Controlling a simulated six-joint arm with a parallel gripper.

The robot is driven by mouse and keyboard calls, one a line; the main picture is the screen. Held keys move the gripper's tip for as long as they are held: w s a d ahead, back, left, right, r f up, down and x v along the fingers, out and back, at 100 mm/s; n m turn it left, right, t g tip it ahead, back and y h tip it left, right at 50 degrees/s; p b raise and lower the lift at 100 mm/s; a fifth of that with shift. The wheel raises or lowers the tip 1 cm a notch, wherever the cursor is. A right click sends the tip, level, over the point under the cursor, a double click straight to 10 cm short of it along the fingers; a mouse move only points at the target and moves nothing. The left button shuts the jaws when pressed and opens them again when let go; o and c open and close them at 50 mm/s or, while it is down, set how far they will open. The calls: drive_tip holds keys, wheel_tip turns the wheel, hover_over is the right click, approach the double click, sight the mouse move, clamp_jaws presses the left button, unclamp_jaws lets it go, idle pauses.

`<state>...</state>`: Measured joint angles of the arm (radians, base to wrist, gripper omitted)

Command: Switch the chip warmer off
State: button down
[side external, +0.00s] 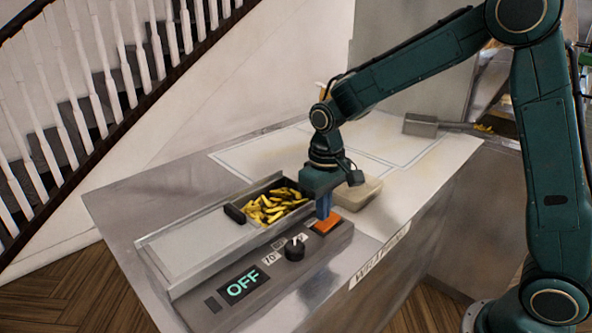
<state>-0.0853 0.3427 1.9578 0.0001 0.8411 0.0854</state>
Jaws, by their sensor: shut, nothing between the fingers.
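The chip warmer (187,243) is a long metal unit on the counter, with yellow chips (265,207) in its open right-hand section. Its front panel carries a display (244,287) reading OFF in green, a black knob (295,250) with a white mark, and an orange rocker or button (326,224). My gripper (323,212) points down with its blue fingers shut and empty, right at the orange button. Whether the fingertips touch the button or hover just over it, I cannot tell. The fingers hide part of the button's back edge.
A beige block or box (357,194) sits just behind my gripper. A metal scoop (421,125) lies farther back on the counter. The counter's light top behind the warmer is mostly clear. A dark lidlike handle (234,213) sits beside the chips.

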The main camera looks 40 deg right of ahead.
sight(323, 225)
wheel_tip(323, 225, up, 6)
drive_tip(key=shift+f, duration=0.25)
idle(0.5)
idle(0.4)
drive_tip(key=s+d+r+t, duration=0.1)
drive_tip(key=s+r, duration=0.3)
drive_tip(key=s, duration=0.7)
drive_tip(key=s+d+r+t, duration=0.2)
drive_tip(key=s+r+t, duration=0.2)
drive_tip(key=s, duration=0.7)
drive_tip(key=shift+s+d+t, duration=0.2)
drive_tip(key=shift+t, duration=0.1)
drive_tip(key=c, duration=2.1)
unclamp_jaws()
